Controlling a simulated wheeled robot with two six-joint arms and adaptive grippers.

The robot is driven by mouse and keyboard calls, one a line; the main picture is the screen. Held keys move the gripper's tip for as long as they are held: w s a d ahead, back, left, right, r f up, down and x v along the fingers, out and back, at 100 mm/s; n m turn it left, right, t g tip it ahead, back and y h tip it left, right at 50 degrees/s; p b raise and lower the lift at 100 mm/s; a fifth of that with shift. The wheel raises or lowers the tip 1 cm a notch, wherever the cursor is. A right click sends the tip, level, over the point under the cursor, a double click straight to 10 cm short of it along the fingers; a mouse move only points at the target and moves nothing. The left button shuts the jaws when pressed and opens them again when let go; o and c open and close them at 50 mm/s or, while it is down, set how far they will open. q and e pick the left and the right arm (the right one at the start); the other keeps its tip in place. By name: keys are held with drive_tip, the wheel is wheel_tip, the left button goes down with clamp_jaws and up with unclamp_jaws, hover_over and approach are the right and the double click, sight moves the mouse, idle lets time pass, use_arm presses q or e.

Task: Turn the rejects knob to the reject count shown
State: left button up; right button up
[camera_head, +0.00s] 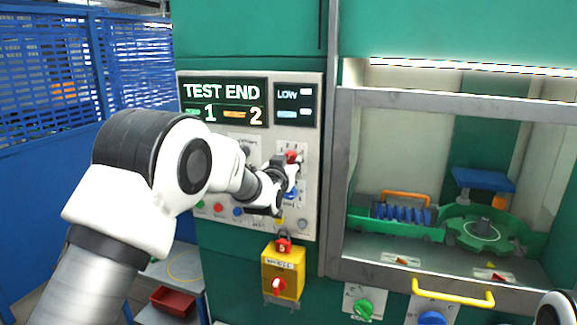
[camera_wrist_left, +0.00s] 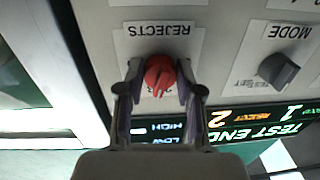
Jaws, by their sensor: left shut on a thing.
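The red rejects knob (camera_head: 292,156) is on the grey control panel (camera_head: 313,150). In the upside-down left wrist view, the knob (camera_wrist_left: 160,72) sits under the printed word REJECTS. My left gripper (camera_head: 289,165) is shut on it, with one finger on each side (camera_wrist_left: 160,88). The fingers hide part of the dial marks, so I cannot read the knob's setting. The display (camera_head: 224,103) reads TEST END, with 1 beside a green label and 2 beside an orange label.
The dark mode knob (camera_wrist_left: 279,70) is beside the rejects knob. Several coloured buttons run below, partly behind my left arm. A yellow box (camera_head: 283,262) with a red switch and padlock hangs under the panel. An open machine bay (camera_head: 450,271) is at the right.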

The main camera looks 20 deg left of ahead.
use_arm(q)
drive_tip(key=n+b, duration=0.3)
drive_tip(key=shift+r+n+b, duration=0.2)
drive_tip(key=shift+n+b, duration=1.1)
drive_tip(key=shift+n, duration=0.5)
drive_tip(key=shift+r, duration=0.1)
drive_tip(key=o, duration=1.1)
drive_tip(key=shift+o, duration=0.3)
drive_tip(key=shift+s, duration=0.1)
drive_tip(key=s, duration=1.2)
drive_tip(key=shift+r, duration=0.15)
